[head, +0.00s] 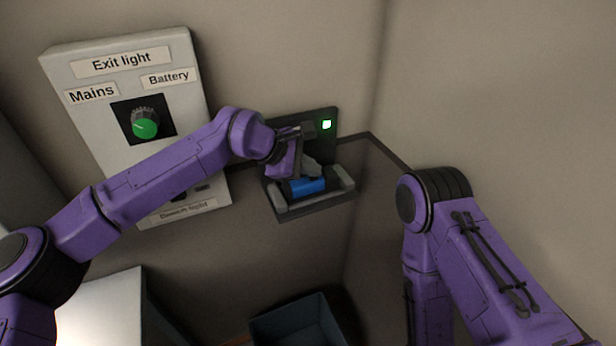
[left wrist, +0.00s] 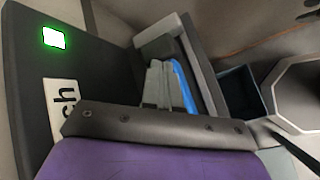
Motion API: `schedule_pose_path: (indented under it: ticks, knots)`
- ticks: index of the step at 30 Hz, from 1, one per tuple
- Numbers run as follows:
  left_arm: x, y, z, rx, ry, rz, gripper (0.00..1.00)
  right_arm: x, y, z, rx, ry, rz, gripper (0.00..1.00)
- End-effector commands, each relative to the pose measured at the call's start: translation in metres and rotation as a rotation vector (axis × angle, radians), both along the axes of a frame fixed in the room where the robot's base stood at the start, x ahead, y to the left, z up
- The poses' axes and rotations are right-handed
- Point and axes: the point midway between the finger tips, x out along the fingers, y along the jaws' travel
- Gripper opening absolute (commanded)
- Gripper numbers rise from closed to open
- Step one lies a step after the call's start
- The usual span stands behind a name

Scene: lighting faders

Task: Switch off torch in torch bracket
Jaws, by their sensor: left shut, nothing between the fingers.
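The torch bracket (head: 338,190) is a dark wall plate with a grey-edged cradle and a lit green square light (head: 326,125). The blue torch (head: 308,187) lies in the cradle, partly hidden by my left gripper. My left gripper (head: 312,170) is shut with its fingertips at the torch; I cannot tell whether they touch it. In the left wrist view the bracket's plate (left wrist: 75,65) and the blue torch (left wrist: 183,85) show beside the fingers (left wrist: 158,85). The torch's switch is hidden. My right arm shows at the right, but its gripper is out of view.
A pale panel (head: 75,60) labelled "Exit light", with a green knob (head: 145,124) between Mains and Battery labels, hangs left of the bracket, behind my left arm. A dark open bin (head: 300,325) stands below. The wall right of the bracket is bare.

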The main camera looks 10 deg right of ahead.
Motion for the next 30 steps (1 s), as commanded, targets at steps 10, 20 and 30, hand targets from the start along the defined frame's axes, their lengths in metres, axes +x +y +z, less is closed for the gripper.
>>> schedule_pose_path:
  ticks: [10, 20, 30]
  knots:
    - [0.000, 0.001, 0.012, 0.001, 0.000, 0.001, 0.00, 0.000, 0.000, 0.012, 0.000, 0.000, 0.000, 0.43]
    - [0.000, 0.000, 0.023, 0.001, 0.000, 0.001, 0.00, 0.000, 0.000, 0.021, 0.000, 0.000, 0.000, 0.43]
    - [0.000, 0.000, 0.065, 0.000, 0.000, 0.000, 0.00, 0.000, 0.000, 0.054, 0.000, 0.000, 0.000, 0.43]
